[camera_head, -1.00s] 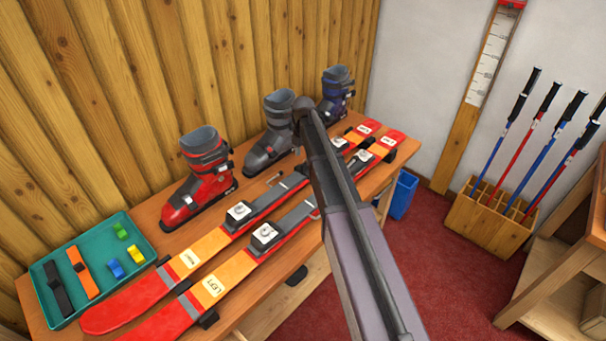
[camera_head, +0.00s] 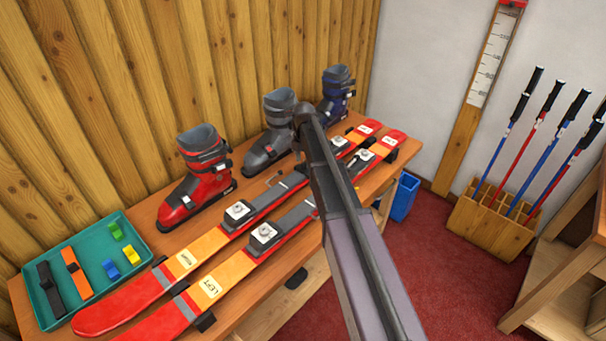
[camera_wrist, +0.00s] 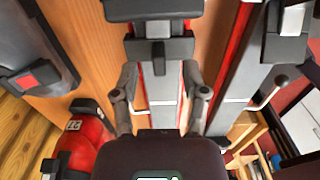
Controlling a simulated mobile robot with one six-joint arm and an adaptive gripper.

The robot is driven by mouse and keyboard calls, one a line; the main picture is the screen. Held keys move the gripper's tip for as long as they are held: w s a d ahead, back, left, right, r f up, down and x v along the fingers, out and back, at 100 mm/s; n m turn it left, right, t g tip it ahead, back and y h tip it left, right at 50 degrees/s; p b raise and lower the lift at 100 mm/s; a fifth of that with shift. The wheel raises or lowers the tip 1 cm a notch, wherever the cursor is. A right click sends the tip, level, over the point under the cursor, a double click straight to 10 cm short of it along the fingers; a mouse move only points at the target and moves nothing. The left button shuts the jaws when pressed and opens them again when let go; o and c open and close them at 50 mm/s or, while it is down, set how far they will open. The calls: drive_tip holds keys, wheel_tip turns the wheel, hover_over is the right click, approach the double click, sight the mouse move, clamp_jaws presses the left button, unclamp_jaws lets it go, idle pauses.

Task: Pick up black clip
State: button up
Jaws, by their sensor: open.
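The black clip (camera_head: 51,290) is a long, dark, narrow piece lying at the left end of the teal tray (camera_head: 136,237), beside a similar orange piece (camera_head: 77,272). My gripper (camera_wrist: 160,95) shows in the wrist view with its two fingers apart and nothing held. It is above a ski (camera_wrist: 162,88) with a dark binding, at the far part of the bench and well away from the tray. In the head view my arm hides the gripper. The black clip is not seen in the wrist view.
Small blue (camera_head: 111,269), yellow (camera_head: 131,254) and green (camera_head: 115,231) pieces lie in the tray. Two red-orange skis (camera_head: 235,265) lie along the bench in front of the tray's right side. A red boot (camera_head: 190,195), a grey boot (camera_head: 268,150) and a blue boot (camera_head: 336,95) stand behind them.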

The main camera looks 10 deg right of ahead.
drive_tip(key=shift+f+b, duration=0.8)
drive_tip(key=shift+f, duration=0.3)
clamp_jaws()
